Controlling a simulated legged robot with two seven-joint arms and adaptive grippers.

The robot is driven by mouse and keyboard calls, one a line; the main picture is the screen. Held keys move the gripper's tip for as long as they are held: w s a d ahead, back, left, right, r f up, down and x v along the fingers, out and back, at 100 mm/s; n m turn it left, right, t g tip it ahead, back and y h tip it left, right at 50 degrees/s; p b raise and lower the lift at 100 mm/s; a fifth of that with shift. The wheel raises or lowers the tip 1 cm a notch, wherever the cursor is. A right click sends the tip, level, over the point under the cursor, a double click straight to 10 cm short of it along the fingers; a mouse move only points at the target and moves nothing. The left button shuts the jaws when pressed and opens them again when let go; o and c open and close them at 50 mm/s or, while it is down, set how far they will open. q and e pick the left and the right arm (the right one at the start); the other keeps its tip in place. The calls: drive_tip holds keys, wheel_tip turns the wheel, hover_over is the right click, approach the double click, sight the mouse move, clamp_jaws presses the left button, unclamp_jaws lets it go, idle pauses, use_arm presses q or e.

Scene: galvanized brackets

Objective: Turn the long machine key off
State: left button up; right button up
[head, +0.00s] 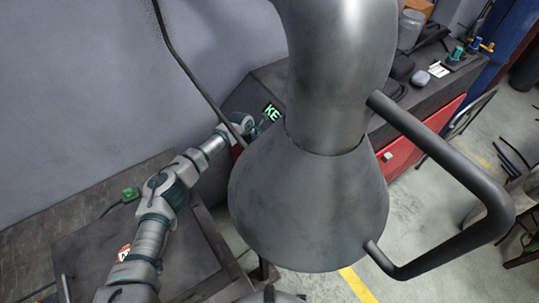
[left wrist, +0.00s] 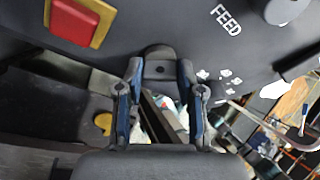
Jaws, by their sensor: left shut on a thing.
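The machine key (left wrist: 159,55) looks like a dark grey tab with a rounded top and a small hole, in the left wrist view against a dark panel. My left gripper (left wrist: 160,72) has a finger on each side of it and is shut on it. The key's lower part and its slot are hidden, so I cannot tell its turn position. In the head view my left arm reaches from the left to a dark machine, and its gripper (head: 264,122) is beside a green lit display (head: 272,112). The key cannot be made out there. My right gripper is not in view.
A large grey metal hood with a duct (head: 310,200) fills the middle of the head view, close to my left gripper. In the left wrist view a red button (left wrist: 76,20) on a yellow plate is at upper left, and a FEED label (left wrist: 226,19) at upper right.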

use_arm(q)
drive_tip(key=n, duration=0.2)
drive_tip(key=shift+w+a+r+n+h, duration=0.1)
drive_tip(key=shift+w+a+n+h, duration=0.05)
drive_tip(key=shift+n+h, duration=0.25)
drive_tip(key=n+p, duration=0.1)
drive_tip(key=n, duration=0.1)
drive_tip(key=shift+n+h, duration=0.3)
drive_tip(key=shift+h, duration=0.1)
drive_tip(key=n+h+p, duration=0.1)
drive_tip(key=n+p, duration=0.2)
drive_tip(key=n, duration=0.2)
drive_tip(key=shift+a, duration=0.15)
drive_tip(key=o, duration=1.1)
drive_tip(key=shift+w+f, duration=0.1)
drive_tip(key=shift+f, duration=0.1)
drive_tip(key=shift+o, duration=0.2)
drive_tip(key=shift+f, duration=0.1)
